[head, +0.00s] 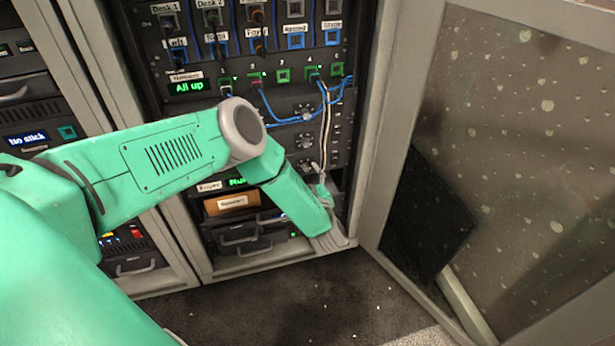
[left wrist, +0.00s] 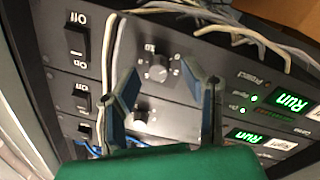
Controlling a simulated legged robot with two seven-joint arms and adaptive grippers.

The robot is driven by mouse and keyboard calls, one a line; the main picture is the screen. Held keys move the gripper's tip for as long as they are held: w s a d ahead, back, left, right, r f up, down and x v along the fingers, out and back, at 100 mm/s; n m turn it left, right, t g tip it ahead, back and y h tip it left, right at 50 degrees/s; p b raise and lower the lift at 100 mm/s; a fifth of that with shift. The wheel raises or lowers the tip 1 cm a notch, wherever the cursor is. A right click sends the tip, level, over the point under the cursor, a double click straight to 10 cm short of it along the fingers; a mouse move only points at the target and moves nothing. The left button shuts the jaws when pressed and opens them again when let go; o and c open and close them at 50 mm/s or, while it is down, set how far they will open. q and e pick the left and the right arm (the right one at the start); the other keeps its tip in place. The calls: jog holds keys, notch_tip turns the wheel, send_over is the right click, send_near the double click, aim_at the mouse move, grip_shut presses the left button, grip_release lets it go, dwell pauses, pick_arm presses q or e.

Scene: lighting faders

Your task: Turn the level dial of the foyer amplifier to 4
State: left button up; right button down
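The foyer amplifier carries a small "Foyer" label (head: 208,186) and a green "Run" display in the head view; its dial is hidden behind my left arm there. A round dark dial (left wrist: 157,68) with a scale sits on the upper one in the picture, which appears to be the foyer amplifier. A second dial (left wrist: 145,112) sits on the panel beneath it, partly behind a finger. My left gripper (left wrist: 165,88) is open, its fingers spread on either side of the dials. Contact and the dial's reading cannot be told.
Off/On rocker switches (left wrist: 76,40) and a pale cable (left wrist: 112,45) lie beside the dials. Blue patch cables (head: 300,121) hang across the rack. A brown box (head: 232,203) sits under the amplifier. An open glazed door (head: 395,130) stands at the right.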

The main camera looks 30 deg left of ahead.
pick_arm(q)
jog(key=shift+w+a, duration=0.35)
grip_shut()
